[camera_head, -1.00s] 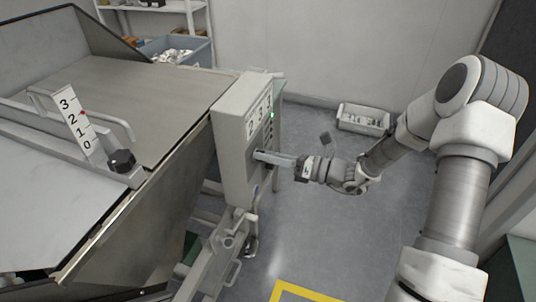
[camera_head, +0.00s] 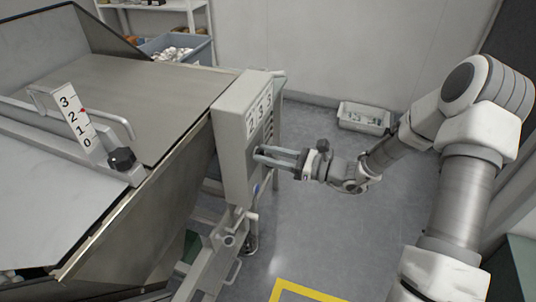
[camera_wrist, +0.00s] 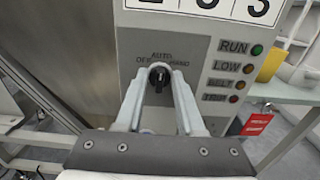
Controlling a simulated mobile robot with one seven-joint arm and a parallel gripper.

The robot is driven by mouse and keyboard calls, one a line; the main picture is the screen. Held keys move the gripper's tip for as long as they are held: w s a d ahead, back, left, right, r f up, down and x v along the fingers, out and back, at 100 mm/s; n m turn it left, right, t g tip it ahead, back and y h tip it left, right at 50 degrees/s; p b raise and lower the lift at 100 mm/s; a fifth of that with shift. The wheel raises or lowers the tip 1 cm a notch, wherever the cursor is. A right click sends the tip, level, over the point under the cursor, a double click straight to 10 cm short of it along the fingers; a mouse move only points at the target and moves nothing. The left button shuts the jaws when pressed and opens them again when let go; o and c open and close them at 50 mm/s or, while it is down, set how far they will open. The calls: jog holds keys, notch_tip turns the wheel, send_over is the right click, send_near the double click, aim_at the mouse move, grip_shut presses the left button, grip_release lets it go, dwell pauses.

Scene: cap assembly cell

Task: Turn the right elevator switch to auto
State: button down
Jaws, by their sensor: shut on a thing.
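The elevator switch (camera_wrist: 159,78) is a black knob on the grey control box (camera_head: 228,150), labelled AUTO above, OFF left and HAND right. In the wrist view its bar looks about upright, in line with AUTO; the fingertips partly cover the OFF and HAND labels. My gripper (camera_wrist: 159,72) is shut on the knob, one finger on each side. In the head view my gripper (camera_head: 258,153) reaches the box's right face from the right, and the knob is hidden there.
Lamps marked RUN (camera_wrist: 257,50), LOW, BELT and TRIP run down the panel's right side. A red tag (camera_wrist: 257,124) hangs beside the box. A metal hopper (camera_head: 150,105) stands left of it. A grey bin (camera_head: 364,118) sits on the floor behind; the floor on the right is open.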

dwell(0.3)
jog(key=c, duration=0.5)
grip_release()
jog(key=shift+c, duration=0.2)
jog(key=p+v, duration=0.3)
jog(key=v, duration=1.4)
jog(key=shift+d, duration=0.25)
jog(key=shift+s+a+r, duration=0.1)
jog(key=shift+s, duration=0.05)
